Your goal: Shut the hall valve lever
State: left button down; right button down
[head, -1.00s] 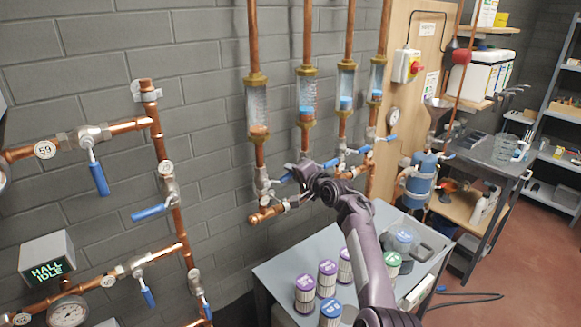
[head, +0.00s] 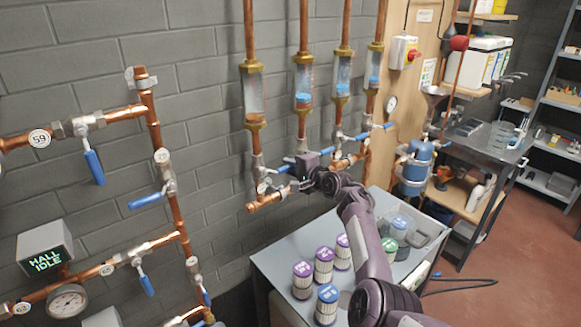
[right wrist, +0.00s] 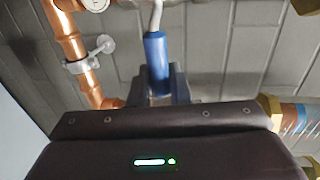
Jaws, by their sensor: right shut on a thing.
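My right gripper (head: 303,168) is at the row of valves below the glass flow tubes on the brick wall. In the right wrist view, a blue-sleeved valve lever (right wrist: 156,52) on a pale metal stem runs down between the fingers, and the gripper is shut on it. In the head view, a blue lever (head: 283,169) shows just left of the gripper, partly hidden by it. No readable label marks it as the hall lever. A grey display box (head: 45,248) at the left reads "HALL IDLE" in green. My left gripper is out of view.
Copper pipes with other blue levers (head: 94,166) run down the left wall. A grey table (head: 268,262) with several colour-capped filters (head: 302,280) stands below my right arm. A blue canister (head: 416,168) hangs farther right. The red floor at the right is mostly open.

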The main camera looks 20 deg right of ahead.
jog(key=shift+f, duration=0.2)
jog(key=c, duration=1.4)
grip_release()
jog(key=shift+d, duration=0.1)
jog(key=shift+r, duration=0.1)
jog(key=v, duration=0.8)
jog(key=shift+b, duration=0.35)
jog(key=shift+w, duration=0.1)
